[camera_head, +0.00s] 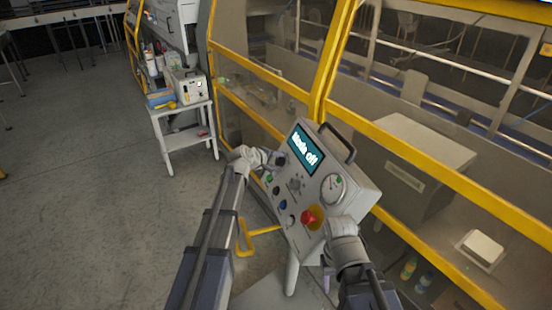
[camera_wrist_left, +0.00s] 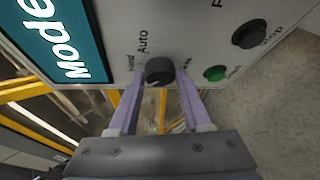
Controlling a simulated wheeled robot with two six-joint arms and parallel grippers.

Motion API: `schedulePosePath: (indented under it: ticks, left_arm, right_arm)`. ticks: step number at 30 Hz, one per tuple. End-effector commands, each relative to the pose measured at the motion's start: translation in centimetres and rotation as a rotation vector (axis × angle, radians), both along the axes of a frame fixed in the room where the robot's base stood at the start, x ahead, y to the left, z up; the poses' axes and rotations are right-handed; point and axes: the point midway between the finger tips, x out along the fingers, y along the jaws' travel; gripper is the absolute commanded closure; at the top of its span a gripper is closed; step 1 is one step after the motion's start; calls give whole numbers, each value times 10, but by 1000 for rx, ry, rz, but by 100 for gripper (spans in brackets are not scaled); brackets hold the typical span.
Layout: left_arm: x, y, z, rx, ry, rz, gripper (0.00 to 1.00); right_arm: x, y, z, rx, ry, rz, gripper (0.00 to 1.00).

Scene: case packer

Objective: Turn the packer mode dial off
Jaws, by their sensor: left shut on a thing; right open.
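The control panel (camera_head: 316,234) is a tilted grey box on a stand, and its teal screen (camera_head: 306,150) reads "Mode Off". The black mode dial (camera_wrist_left: 160,70) sits beside the screen, with "Hand" and "Auto" labels near it and a third label partly covered by a finger. My left gripper (camera_wrist_left: 161,80) is shut on the dial, one pale purple finger on each side. In the head view my left gripper (camera_head: 279,159) is at the panel's left edge and largely hides the dial. My right gripper (camera_head: 328,280) is open below the panel's right side, apart from the dial.
The panel carries a red emergency button (camera_head: 312,217), a gauge (camera_head: 333,189) and a green button (camera_wrist_left: 215,73). A yellow-framed machine guard (camera_head: 430,160) stands close behind. A white side table (camera_head: 186,141) stands at the back left. The floor on the left is open.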

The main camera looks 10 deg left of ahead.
Motion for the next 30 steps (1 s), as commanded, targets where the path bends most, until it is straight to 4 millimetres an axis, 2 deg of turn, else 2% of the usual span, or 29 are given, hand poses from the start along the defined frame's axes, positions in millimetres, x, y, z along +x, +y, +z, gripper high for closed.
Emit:
schedulePosePath:
  ticks: [20, 21, 28, 30]
  left_arm:
    - [0, -1, 0, -29, 45, 28, 100]
    - [0, -1, 0, -29, 45, 28, 51]
    - [0, -1, 0, -28, 45, 28, 25]
    - [0, -1, 0, -28, 45, 28, 22]
  right_arm:
    - [0, 0, 6, 0, 0, -4, 50]
    - [0, 0, 6, 0, 0, -4, 50]
    - [0, 0, 6, 0, 0, -4, 50]
    - [0, 0, 6, 0, 0, -4, 50]
